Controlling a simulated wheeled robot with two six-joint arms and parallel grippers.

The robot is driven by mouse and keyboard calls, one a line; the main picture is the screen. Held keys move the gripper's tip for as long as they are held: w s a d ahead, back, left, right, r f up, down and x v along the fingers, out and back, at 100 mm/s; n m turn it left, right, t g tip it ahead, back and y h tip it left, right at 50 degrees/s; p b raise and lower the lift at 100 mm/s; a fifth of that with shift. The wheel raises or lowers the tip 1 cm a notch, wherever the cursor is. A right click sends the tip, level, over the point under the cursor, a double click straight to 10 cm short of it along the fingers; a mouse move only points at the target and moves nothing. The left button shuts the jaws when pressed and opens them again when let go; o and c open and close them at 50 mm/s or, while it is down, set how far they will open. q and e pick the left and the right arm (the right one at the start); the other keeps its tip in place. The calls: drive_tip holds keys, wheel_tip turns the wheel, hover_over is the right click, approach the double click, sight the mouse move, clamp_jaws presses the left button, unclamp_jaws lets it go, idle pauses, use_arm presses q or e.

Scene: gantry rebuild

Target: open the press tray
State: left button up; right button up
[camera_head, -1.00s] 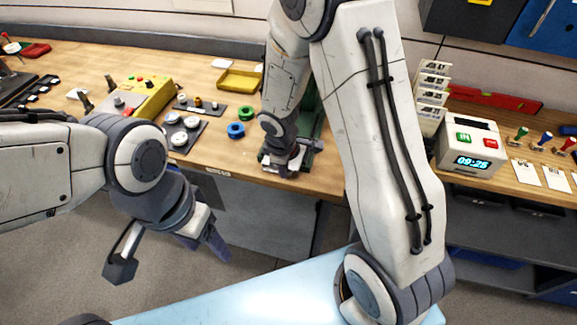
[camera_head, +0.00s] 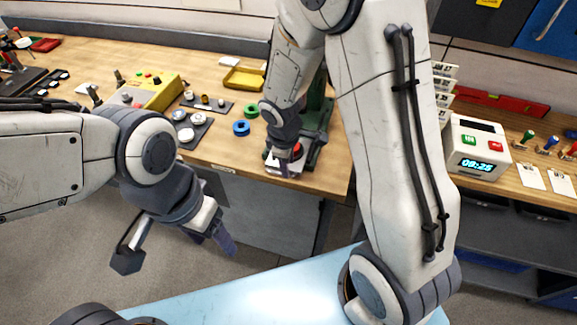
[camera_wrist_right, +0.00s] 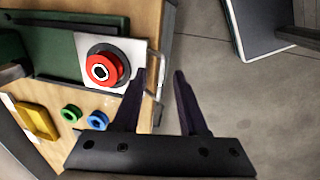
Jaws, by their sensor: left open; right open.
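The green press (camera_head: 318,125) stands near the front edge of the wooden bench; my right arm partly hides it. Its tray, a white plate (camera_wrist_right: 128,50), carries a red round piece (camera_wrist_right: 102,68) with a dark base. A thin metal handle (camera_wrist_right: 162,62) runs along the tray's outer edge in the right wrist view. My right gripper (camera_wrist_right: 160,73) is open, with the handle appearing between its fingers; contact cannot be told. In the head view the right gripper (camera_head: 284,164) is low at the tray's front. My left gripper (camera_head: 178,251) is open and empty, away from the bench.
Green and blue rings (camera_head: 241,128) lie left of the press, near a yellow tray (camera_head: 244,78) and a yellow control box (camera_head: 152,92). A clock device (camera_head: 474,148) stands at right. Open floor lies before the bench, with a light blue surface (camera_head: 240,298) nearer me.

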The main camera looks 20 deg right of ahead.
use_arm(q)
drive_tip(key=shift+r, duration=0.1)
use_arm(e)
wheel_tip(320, 180, up, 7)
drive_tip(key=s, duration=0.1)
drive_tip(key=shift+a, duration=0.35)
drive_tip(key=shift+s, duration=0.15)
